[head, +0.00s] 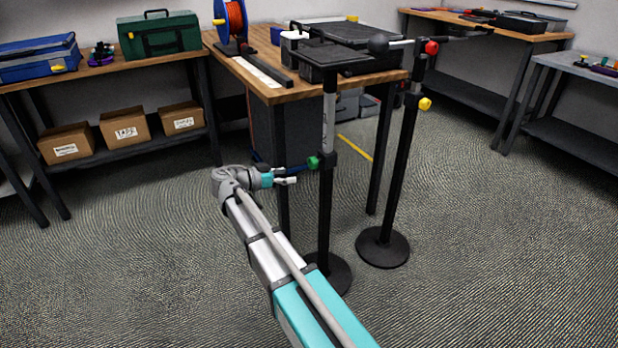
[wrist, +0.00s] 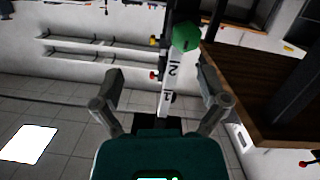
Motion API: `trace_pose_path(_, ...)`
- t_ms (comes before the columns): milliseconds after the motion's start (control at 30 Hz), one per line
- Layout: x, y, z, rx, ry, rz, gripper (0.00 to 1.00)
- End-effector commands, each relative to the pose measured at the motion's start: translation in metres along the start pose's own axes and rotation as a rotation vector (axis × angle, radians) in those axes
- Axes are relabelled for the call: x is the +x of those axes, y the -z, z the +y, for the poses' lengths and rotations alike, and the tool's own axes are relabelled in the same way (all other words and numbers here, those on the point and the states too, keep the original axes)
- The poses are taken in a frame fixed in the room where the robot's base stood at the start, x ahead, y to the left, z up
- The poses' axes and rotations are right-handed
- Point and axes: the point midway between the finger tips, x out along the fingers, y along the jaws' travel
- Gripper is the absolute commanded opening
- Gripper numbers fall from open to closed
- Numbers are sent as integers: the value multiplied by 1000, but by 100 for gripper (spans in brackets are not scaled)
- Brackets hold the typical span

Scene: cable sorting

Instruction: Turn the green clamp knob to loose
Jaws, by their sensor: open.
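The green clamp knob (head: 313,162) sticks out to the left from the collar on a black stand (head: 325,215) in the head view. In the wrist view the green knob (wrist: 186,36) is a round shape above and beyond my fingertips, right of the middle. My gripper (head: 293,175) is just left of and slightly below the knob, apart from it as far as I can see. In the wrist view my gripper (wrist: 160,78) has its two fingers wide apart with nothing held. The stand's pale post with printed numbers (wrist: 171,75) shows between them.
A second black stand (head: 401,170) with a red knob (head: 432,47) and a yellow knob (head: 425,104) stands close on the right. A wooden workbench (head: 270,93) is behind the first stand. The floor to the left is clear.

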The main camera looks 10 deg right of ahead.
Motion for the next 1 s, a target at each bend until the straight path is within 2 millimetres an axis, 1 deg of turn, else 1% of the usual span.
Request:
trace_pose_path(33,-6,-10,-12,35,2,35,94)
trace_pose_path(100,-15,-11,-20,84,6,81,94)
trace_pose_path(233,-26,-10,-30,152,13,143,94)
trace_pose_path(400,-35,-8,-34,193,20,181,94)
trace_pose_path(800,-36,-7,-34,197,21,184,94)
trace_pose_path(1000,-29,-6,-34,197,20,183,94)
